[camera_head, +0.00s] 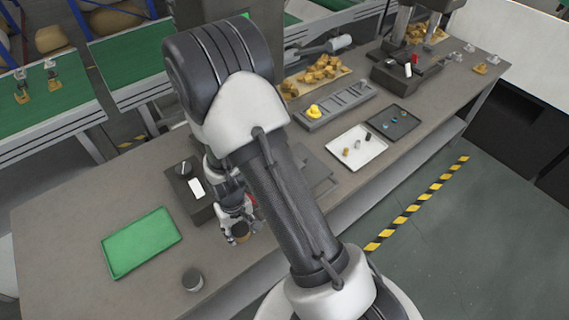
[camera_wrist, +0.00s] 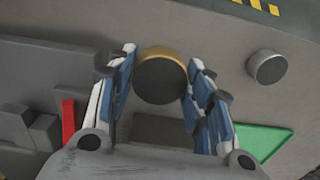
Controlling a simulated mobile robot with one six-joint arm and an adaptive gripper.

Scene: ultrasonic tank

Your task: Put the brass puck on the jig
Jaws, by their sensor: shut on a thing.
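My gripper (camera_head: 237,236) is shut on the brass puck (camera_head: 241,238), near the front edge of the bench. In the wrist view the puck (camera_wrist: 161,78) has a brass rim and a dark round face, and sits between the two fingertips (camera_wrist: 160,85). I cannot tell whether the puck touches the bench. No part is clearly marked as the jig. A grey slotted block (camera_head: 340,105) with a yellow piece on it stands farther along the bench, and a short grey cylinder (camera_head: 192,280) stands near the front left; it also shows in the wrist view (camera_wrist: 267,67).
A green tray (camera_head: 140,243) lies left of my gripper. A dark box (camera_head: 183,188) with a knob and white label stands just behind it. A white tray (camera_head: 357,148) and a dark tray (camera_head: 393,122) hold small parts. Bare bench (camera_head: 75,220) shows at the left.

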